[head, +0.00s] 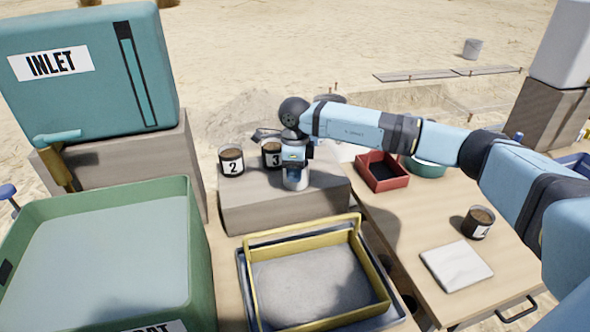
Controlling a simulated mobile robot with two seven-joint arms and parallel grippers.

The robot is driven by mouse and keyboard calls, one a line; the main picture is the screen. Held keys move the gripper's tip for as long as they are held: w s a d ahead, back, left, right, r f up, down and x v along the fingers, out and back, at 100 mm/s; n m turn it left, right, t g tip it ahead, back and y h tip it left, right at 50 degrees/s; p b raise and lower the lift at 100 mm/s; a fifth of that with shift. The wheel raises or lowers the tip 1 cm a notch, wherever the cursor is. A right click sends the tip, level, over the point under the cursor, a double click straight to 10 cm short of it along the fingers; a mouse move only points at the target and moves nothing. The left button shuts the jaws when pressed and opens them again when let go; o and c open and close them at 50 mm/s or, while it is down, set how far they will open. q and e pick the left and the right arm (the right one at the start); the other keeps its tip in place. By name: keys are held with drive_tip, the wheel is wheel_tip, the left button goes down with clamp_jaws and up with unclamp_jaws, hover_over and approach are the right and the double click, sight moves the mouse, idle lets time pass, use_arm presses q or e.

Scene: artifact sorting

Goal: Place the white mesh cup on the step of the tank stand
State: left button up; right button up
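The tank stand (190,170) is a grey block under the teal INLET tank. Its lower step (270,212) is at the centre of the head view. The white mesh cup (296,181), pale and cylindrical, is at the right part of the step, directly under my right gripper (296,168). The gripper points down and hides the cup's upper part. I cannot tell whether its fingers grip the cup or whether the cup's base touches the step. My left gripper is not in view.
Black cups labelled 2 (232,161) and 3 (271,154) stand on the step, left of my gripper. A yellow-framed sieve (252,290) and green tub (195,250) are in front. A red tray (381,184), cloth (456,266) and another black cup (479,223) are right.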

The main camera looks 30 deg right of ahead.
use_arm(q)
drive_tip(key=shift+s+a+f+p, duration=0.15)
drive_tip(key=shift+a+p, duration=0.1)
drive_tip(key=shift+p, duration=0.5)
use_arm(e)
wheel_tip(320, 180, up, 12)
drive_tip(key=shift+r, duration=0.15)
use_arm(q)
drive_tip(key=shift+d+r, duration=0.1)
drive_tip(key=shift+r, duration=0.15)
